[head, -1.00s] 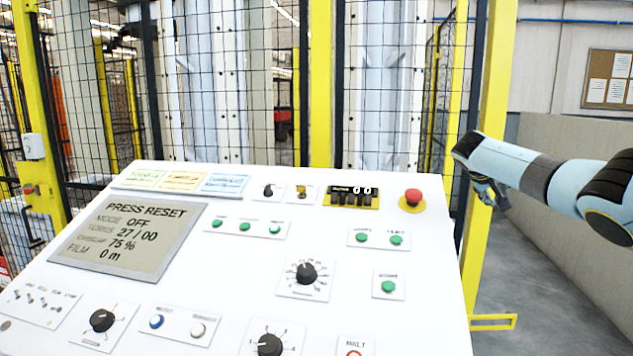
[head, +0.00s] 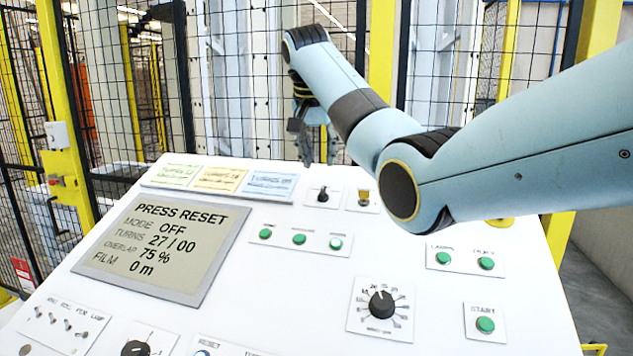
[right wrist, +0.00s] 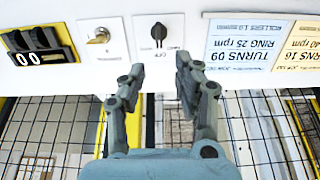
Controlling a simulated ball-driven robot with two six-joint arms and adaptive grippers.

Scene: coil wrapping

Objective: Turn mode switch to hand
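The mode switch appears to be the small black rotary knob (head: 322,195) on a white plate at the panel's top edge. It also shows in the right wrist view (right wrist: 158,33), with labels too small to read surely. The display (head: 165,243) reads PRESS RESET and MODE OFF. My right gripper (head: 307,155) hangs just beyond the panel's top edge, above and slightly left of the knob. In the right wrist view its two fingers (right wrist: 154,82) are apart, with the knob ahead of the gap. Nothing is between them. My left gripper is out of view.
A yellow key switch (head: 364,198) sits right of the knob, and coloured cards (head: 220,180) lie to its left. Green buttons (head: 299,239) and a larger dial (head: 382,305) are lower. Mesh fencing (head: 255,90) stands behind.

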